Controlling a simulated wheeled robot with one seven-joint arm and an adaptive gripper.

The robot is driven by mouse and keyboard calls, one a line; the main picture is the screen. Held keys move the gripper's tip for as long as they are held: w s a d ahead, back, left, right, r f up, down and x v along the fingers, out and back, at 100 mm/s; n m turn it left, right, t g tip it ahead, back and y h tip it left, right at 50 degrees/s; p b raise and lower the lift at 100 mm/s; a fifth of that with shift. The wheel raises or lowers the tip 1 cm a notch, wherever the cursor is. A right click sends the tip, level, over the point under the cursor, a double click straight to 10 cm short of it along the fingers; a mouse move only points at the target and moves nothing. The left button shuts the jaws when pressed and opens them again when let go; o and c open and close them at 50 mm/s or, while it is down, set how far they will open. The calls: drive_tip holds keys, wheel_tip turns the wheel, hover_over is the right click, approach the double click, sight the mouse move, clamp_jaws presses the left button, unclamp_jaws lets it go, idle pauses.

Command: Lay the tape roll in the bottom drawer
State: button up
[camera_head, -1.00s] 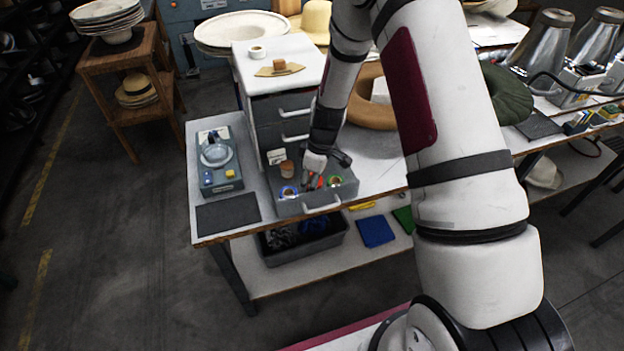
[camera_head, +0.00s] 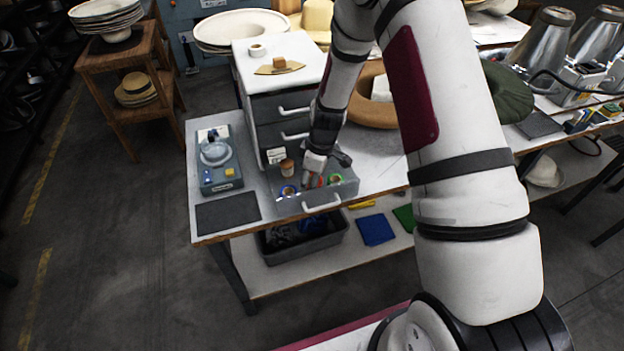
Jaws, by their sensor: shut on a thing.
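The bottom drawer (camera_head: 345,191) of the small grey cabinet is pulled open toward the table's front edge. My gripper (camera_head: 313,181) points down into the drawer and is shut on a small reddish thing, which seems to be the tape roll; the fingers hide much of it. Whether it touches the drawer floor cannot be told. A small brown-and-white spool (camera_head: 287,168) stands at the drawer's back left.
The cabinet's white top (camera_head: 290,45) carries a white roll (camera_head: 257,50) and a wooden-handled brush-like tool (camera_head: 279,66). A grey device (camera_head: 217,160) and dark mat (camera_head: 228,212) are left of the drawer. A tan ring-shaped form (camera_head: 374,108) is to the right, behind my arm.

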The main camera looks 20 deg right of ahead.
idle(0.3)
drive_tip(key=o, duration=1.2)
drive_tip(key=shift+r+p, duration=1.25)
drive_tip(key=shift+r, duration=3)
